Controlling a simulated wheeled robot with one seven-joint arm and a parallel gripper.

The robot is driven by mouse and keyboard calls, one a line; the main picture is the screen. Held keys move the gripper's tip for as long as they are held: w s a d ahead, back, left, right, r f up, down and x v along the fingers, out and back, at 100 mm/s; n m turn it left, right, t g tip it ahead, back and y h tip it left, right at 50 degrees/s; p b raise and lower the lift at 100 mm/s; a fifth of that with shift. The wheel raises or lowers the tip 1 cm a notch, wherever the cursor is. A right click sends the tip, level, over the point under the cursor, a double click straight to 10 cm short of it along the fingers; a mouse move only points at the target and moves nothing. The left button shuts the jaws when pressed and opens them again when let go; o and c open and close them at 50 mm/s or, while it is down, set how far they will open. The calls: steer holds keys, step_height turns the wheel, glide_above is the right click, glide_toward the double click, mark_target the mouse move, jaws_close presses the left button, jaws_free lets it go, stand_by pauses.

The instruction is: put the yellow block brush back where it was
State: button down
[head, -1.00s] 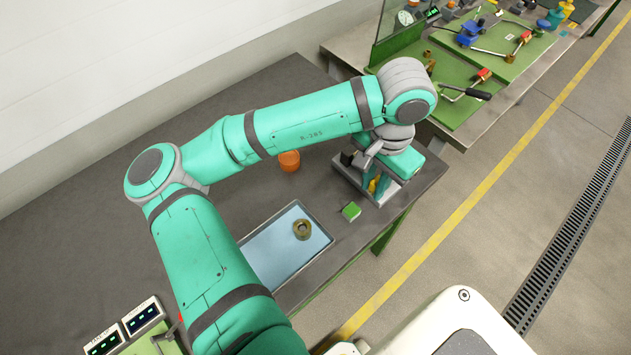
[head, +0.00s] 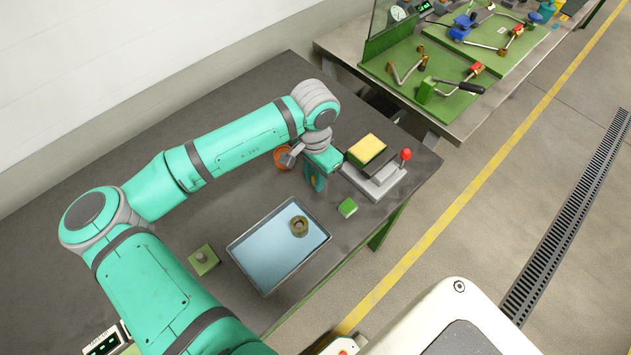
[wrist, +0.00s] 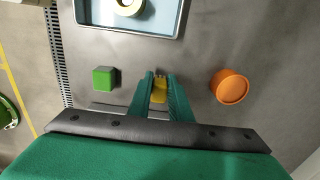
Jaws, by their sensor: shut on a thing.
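My gripper (head: 318,186) is over the dark bench, just left of a grey fixture. In the wrist view my gripper (wrist: 159,92) is shut on a small yellow piece, the yellow block brush (wrist: 159,88); only part of it shows between the green fingers. In the head view the arm end and fingers mostly hide it. The grey fixture (head: 383,186) has a red-knobbed lever and bears a dark block with a yellow top (head: 367,148). I cannot tell whether the brush touches the bench.
An orange cup (head: 283,157) stands close behind my gripper; it also shows in the wrist view (wrist: 230,88). A green block (head: 347,207) lies in front of the fixture. A blue tray (head: 262,262) holds a brass ring (head: 299,226). A green plate (head: 203,261) with a grey knob lies left of it.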

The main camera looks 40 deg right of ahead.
steer(key=shift+s+f, duration=0.1)
steer(key=shift+f, duration=1.1)
steer(key=shift+f, duration=0.15)
steer(key=c, duration=1.6)
jaws_free()
step_height(320, 180, up, 12)
steer(key=shift+d+f, duration=0.1)
steer(key=shift+f, duration=0.15)
steer(key=shift+r, duration=0.45)
